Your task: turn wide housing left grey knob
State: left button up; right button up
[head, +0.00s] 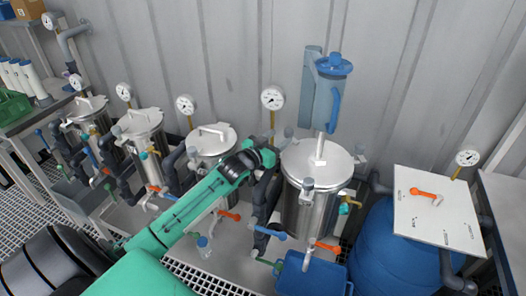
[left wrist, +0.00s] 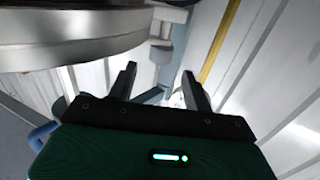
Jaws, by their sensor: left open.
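The wide housing (head: 305,208) is the large steel vessel right of centre with a flat round lid. A small grey knob (head: 289,132) shows at the back left of its lid, and another grey knob (head: 308,184) at its front. My left gripper (head: 270,146) is close to the lid's left edge, beside the back-left knob; I cannot tell if they touch. In the left wrist view my left gripper (left wrist: 160,85) is open, with its two dark fingers apart. The steel lid rim (left wrist: 80,45) fills the upper left there. My right gripper is not in view.
Narrower steel vessels stand in a row to the left. A pressure gauge (head: 273,98) on a yellow stem rises behind my gripper. A blue bin (head: 312,276) and a blue barrel (head: 385,250) stand in front and right.

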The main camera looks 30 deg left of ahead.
pick_arm(q)
jog(key=s+b, duration=0.1)
jog(key=s, duration=0.6)
jog(key=shift+s+a, duration=0.25)
jog(key=shift+a, duration=0.2)
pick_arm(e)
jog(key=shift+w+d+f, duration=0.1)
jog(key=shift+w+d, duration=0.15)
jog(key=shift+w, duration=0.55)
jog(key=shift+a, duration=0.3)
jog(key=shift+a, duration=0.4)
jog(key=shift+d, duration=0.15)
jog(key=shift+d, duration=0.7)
pick_arm(q)
jog(key=shift+f, duration=0.1)
